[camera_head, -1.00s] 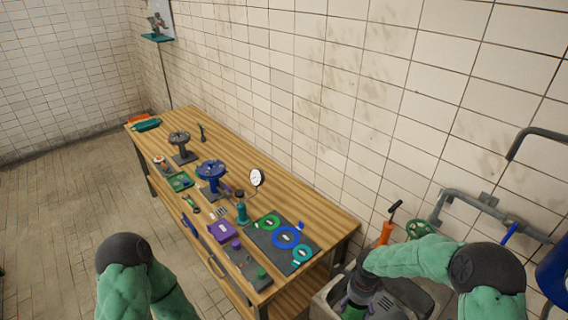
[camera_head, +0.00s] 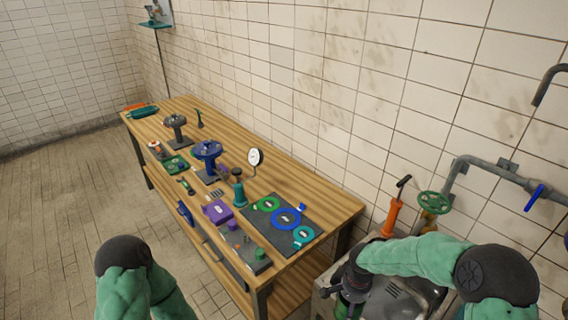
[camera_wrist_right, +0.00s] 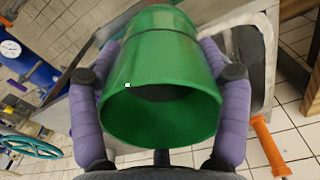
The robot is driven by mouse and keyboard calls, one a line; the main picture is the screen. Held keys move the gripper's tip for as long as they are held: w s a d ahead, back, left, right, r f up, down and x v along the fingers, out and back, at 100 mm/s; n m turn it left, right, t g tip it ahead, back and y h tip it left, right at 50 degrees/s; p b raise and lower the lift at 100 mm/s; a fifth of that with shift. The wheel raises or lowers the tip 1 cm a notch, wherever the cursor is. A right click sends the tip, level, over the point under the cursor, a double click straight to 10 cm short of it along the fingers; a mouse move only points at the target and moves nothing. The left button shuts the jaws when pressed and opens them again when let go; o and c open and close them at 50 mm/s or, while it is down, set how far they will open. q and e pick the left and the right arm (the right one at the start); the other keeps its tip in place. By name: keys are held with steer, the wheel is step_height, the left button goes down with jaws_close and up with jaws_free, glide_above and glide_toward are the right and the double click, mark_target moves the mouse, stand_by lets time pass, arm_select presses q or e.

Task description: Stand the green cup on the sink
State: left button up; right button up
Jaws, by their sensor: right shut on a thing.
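The green cup (camera_wrist_right: 165,65) fills the middle of the right wrist view, between the purple fingers of my right gripper (camera_wrist_right: 165,85), which is shut on it. The cup's open mouth faces the wrist camera. In the head view, my right gripper (camera_head: 350,286) is over the left part of the metal sink (camera_head: 400,300). Only a bit of the green cup (camera_head: 341,308) shows below it there. I cannot tell whether the cup touches the sink. My left arm shows at the lower left, but its gripper is out of view.
A wooden workbench (camera_head: 330,200) stands left of the sink, with valves, a gauge (camera_head: 255,157) and coloured rings on a dark mat. An orange-handled tool (camera_head: 393,215), a green valve wheel (camera_head: 434,202) and grey pipes are behind the sink, by the tiled wall.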

mark_target(341, 318)
steer(key=f+n+b, duration=0.2)
steer(key=b, duration=0.1)
steer(key=a+f+n+b, duration=0.1)
steer(key=f+n+b, duration=0.4)
steer(key=n+b, duration=0.1)
steer(key=shift+s+a+f, duration=0.4)
steer(key=shift+a+f+n+b, duration=0.15)
steer(key=shift+f+n+b, duration=0.2)
steer(key=shift+n+b, duration=0.35)
steer(key=shift+s+r, duration=0.1)
steer(key=shift+r, duration=0.1)
